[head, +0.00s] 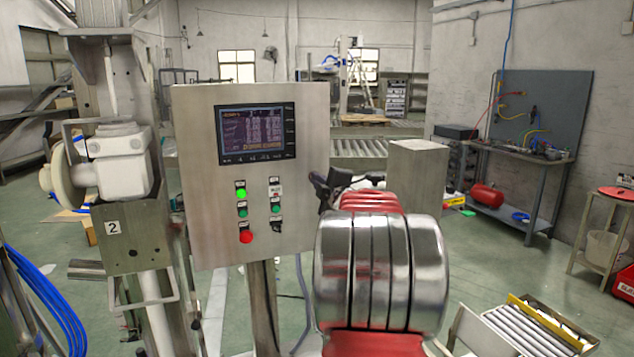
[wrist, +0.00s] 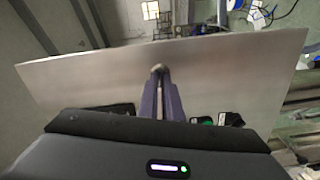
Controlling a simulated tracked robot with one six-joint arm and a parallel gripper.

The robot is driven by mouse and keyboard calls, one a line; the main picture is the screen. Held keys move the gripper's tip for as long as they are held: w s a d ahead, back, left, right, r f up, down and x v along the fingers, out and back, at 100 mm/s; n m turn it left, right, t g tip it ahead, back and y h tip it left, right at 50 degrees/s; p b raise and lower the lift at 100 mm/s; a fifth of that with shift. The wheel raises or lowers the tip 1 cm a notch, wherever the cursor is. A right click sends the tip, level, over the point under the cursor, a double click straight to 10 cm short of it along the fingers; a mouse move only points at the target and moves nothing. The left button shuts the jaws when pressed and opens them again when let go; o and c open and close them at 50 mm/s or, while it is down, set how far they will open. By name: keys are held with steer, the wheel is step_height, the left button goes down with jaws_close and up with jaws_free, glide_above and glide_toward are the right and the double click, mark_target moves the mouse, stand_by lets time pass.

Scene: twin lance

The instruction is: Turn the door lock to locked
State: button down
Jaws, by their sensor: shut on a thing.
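A grey metal cabinet (head: 190,140) with a screen stands in the middle of the head view. My gripper (head: 320,186) shows there only as a dark shape at the cabinet's right edge, partly behind my own silver and red arm. In the wrist view, my gripper's purple fingers (wrist: 159,82) are shut with their tips on a small pale piece, the door lock (wrist: 157,68), against a flat grey metal face (wrist: 80,75). The fingers hide most of the lock, so I cannot tell its turn angle. The lock does not show in the head view.
The cabinet's front carries a screen (head: 256,135), lit green buttons (head: 241,193), a red button (head: 246,236) and a small black switch (head: 276,227). A post with a white fitting (head: 122,160) stands at left. A workbench (head: 525,170) is at right.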

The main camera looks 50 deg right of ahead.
steer(key=shift+w+a+f+n, duration=0.1)
steer(key=shift+w+n, duration=0.05)
steer(key=shift+n, duration=0.65)
steer(key=shift+w+a+f+n, duration=0.1)
steer(key=shift+n, duration=0.7)
steer(key=c, duration=1.9)
jaws_free()
steer(key=shift+s+d, duration=0.1)
steer(key=shift+c, duration=0.2)
steer(key=v, duration=1.4)
